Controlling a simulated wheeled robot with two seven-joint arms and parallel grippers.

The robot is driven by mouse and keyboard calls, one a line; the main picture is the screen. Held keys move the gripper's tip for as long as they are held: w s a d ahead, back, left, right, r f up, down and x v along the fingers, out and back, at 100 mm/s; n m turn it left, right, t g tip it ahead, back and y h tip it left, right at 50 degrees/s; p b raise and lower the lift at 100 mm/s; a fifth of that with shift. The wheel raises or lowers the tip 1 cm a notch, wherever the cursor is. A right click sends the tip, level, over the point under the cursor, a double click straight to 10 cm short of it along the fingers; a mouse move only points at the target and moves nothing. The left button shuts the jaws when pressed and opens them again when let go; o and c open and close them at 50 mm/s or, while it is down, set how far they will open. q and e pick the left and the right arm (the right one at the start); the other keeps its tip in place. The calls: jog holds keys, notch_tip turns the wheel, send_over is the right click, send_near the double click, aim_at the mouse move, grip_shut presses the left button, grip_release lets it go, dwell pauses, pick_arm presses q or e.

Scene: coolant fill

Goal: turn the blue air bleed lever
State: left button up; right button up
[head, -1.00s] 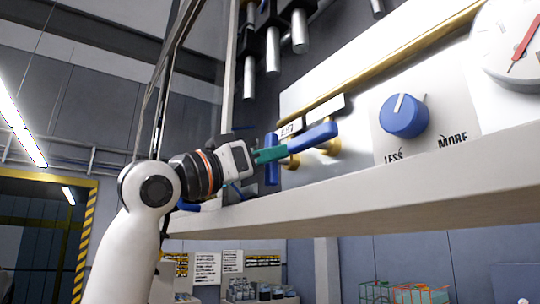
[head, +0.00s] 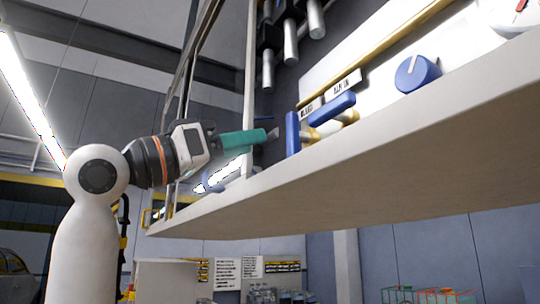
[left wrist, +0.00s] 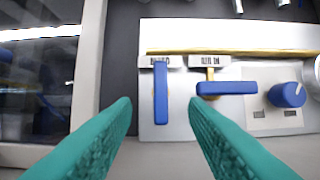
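Two blue levers are on the panel. The left one (head: 292,133) stands upright, and its label (head: 311,112) seems to read BLEED. It also shows upright in the left wrist view (left wrist: 161,92). The right lever (head: 332,108) lies level in the left wrist view (left wrist: 227,88); its label is hard to read. My left gripper (head: 272,135) has green fingers and is just left of the upright lever, with a small gap. In the left wrist view its fingers (left wrist: 161,101) are apart and empty, with the upright lever framed between them. My right gripper is not in view.
A blue knob (head: 416,73) is right of the levers. A pale shelf ledge (head: 350,165) runs below the panel. A brass pipe (left wrist: 235,52) runs above the levers. Dark fittings with metal rods (head: 291,42) hang above. Wire baskets (head: 425,296) stand far below.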

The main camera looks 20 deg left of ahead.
pick_arm(q)
jog(key=shift+b+v, duration=0.35)
jog(key=shift+v, duration=0.8)
